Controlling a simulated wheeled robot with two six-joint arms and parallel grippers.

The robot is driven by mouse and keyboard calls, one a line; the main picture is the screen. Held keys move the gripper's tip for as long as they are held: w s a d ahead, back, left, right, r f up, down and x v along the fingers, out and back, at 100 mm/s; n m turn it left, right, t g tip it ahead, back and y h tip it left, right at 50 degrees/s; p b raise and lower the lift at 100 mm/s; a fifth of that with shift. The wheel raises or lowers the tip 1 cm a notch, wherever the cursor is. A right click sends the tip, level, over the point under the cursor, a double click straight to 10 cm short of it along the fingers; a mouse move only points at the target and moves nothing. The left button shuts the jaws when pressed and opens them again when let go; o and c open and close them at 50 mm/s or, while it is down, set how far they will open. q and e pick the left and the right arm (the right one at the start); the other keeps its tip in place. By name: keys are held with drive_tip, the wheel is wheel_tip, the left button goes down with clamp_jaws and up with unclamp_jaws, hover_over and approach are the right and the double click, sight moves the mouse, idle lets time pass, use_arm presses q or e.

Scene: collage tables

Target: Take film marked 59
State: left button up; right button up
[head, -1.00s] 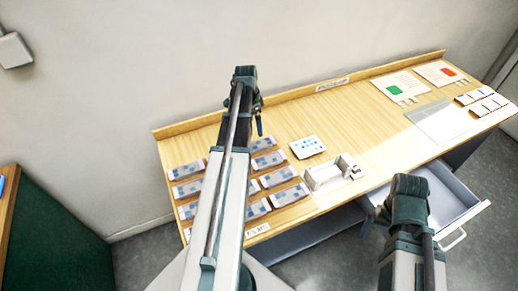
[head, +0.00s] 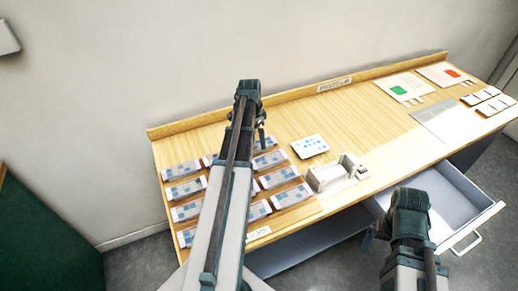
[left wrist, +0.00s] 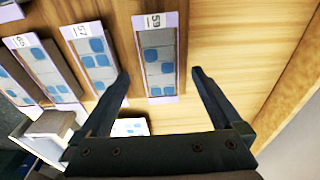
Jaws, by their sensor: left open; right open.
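The film marked 59 (left wrist: 158,62) is a pale strip with blue and grey squares, lying flat on the wooden table with its label at the far end in the left wrist view. In the head view it appears to be the rearmost strip (head: 270,160) of the right column. My left gripper (left wrist: 160,74) is open and empty, its two fingers on either side of the film as seen from the wrist, apparently above it. In the head view my left gripper (head: 262,136) is over the table's rear. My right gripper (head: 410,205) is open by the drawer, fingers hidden.
Film 57 (left wrist: 93,58) lies beside 59, with more strips beyond. A white device (head: 338,174) and a blue-dotted card (head: 309,146) are to the right. A raised ledge (head: 300,96) runs along the back. An open drawer (head: 440,205) juts out at the front.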

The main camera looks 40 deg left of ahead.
use_arm(q)
drive_tip(key=shift+w+f+b, duration=0.1)
drive_tip(key=shift+f+b, duration=0.3)
drive_tip(key=shift+f, duration=0.45)
use_arm(e)
drive_tip(key=shift+f, duration=0.8)
use_arm(q)
drive_tip(key=shift+r, duration=0.1)
drive_tip(key=c, duration=1.4)
drive_tip(key=shift+r+p, duration=0.25)
drive_tip(key=shift+p, duration=0.05)
use_arm(e)
drive_tip(key=shift+r, duration=0.25)
use_arm(q)
wheel_tip(320, 180, up, 2)
drive_tip(key=shift+r+p, duration=0.1)
drive_tip(key=shift+p, duration=1.05)
drive_tip(key=shift+s+d+r+p, duration=0.4)
drive_tip(key=shift+r+p, duration=0.2)
drive_tip(key=s+d, duration=0.6)
drive_tip(key=d, duration=0.1)
drive_tip(key=s+d+r+p, duration=0.1)
drive_tip(key=s+d, duration=0.2)
drive_tip(key=d, duration=0.1)
drive_tip(key=shift+s+d, duration=0.2)
drive_tip(key=shift+s, duration=0.2)
use_arm(e)
wheel_tip(320, 180, up, 5)
drive_tip(key=shift+f, duration=0.2)
